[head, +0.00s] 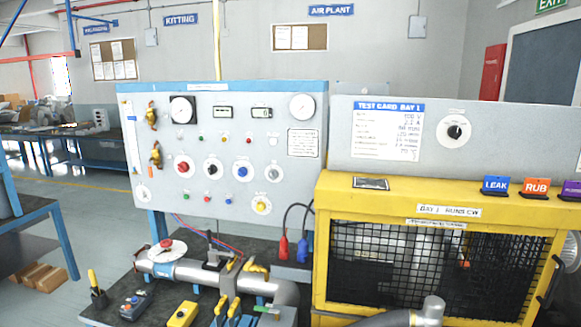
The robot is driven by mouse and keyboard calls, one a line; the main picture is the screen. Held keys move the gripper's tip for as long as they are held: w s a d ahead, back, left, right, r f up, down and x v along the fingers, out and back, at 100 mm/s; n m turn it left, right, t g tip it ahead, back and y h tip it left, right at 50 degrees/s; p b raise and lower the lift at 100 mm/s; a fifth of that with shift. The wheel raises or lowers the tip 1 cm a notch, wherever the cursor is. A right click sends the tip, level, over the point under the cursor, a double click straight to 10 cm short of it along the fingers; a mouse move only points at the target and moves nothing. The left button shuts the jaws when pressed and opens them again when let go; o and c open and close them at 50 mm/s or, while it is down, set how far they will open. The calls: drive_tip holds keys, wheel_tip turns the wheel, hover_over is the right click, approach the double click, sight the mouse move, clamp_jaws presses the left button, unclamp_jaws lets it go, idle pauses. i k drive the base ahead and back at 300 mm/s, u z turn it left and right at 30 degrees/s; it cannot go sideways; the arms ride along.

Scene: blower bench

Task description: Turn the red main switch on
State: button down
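A grey upright panel (140,105) with a blue top edge stands left of centre in the head view. A red rotary knob (182,167) on a round white plate sits on its left half, in a row with a black knob (213,168), a blue knob (242,172) and a grey knob (273,174). I take the red one for the main switch; its label is too small to read, and I cannot tell its setting. A yellow knob (261,206) is below. My gripper is not recognisable in view.
A yellow caged housing (325,235) stands at the right. A grey pipe (190,272) with a red-centred wheel (166,244) crosses the bench before the panel. Yellow-handled clamps (256,267), a yellow box (183,313) and red and blue plugs (283,248) are also there.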

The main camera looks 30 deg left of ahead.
sight(183, 167)
drive_tip(key=u, duration=1.65)
